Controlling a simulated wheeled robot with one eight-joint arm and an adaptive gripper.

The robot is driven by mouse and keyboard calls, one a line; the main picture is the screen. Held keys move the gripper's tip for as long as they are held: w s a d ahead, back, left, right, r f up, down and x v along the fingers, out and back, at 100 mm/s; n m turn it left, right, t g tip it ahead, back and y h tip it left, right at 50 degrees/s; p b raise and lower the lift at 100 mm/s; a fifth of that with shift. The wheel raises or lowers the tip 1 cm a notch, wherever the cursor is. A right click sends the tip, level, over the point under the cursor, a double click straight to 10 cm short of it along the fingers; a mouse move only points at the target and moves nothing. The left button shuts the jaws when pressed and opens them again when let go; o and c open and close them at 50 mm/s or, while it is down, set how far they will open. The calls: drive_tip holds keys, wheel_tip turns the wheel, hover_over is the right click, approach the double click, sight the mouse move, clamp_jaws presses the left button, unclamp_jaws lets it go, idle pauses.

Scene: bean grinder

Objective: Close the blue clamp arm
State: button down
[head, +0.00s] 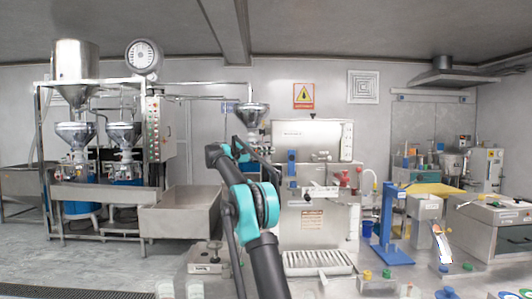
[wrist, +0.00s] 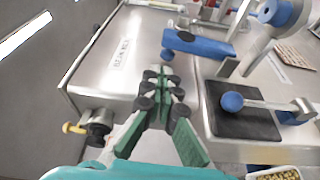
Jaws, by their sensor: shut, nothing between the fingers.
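A blue arm-like part (wrist: 205,46), probably the clamp arm, lies over the steel surface in the upper middle of the wrist view. A small blue ball shows below its left end. In the head view, a blue upright part (head: 291,162) on the front of the steel machine may be the same thing; I cannot tell for sure. My gripper (wrist: 162,75) is shut and empty over the steel surface. It is to the lower left of the blue part and appears apart from it. In the head view, my gripper is small and partly lost among my dark links.
The steel machine (head: 312,215) stands in front of me. In the wrist view, a lever with a blue ball knob (wrist: 232,101) lies over a black pad (wrist: 238,122) at right. A valve with a yellow handle (wrist: 75,128) juts out at lower left. A blue stand (head: 389,225) is farther right.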

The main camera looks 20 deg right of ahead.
sight(283, 150)
drive_tip(key=d, duration=0.6)
drive_tip(key=shift+w+d, duration=0.15)
drive_tip(key=shift+d, duration=0.25)
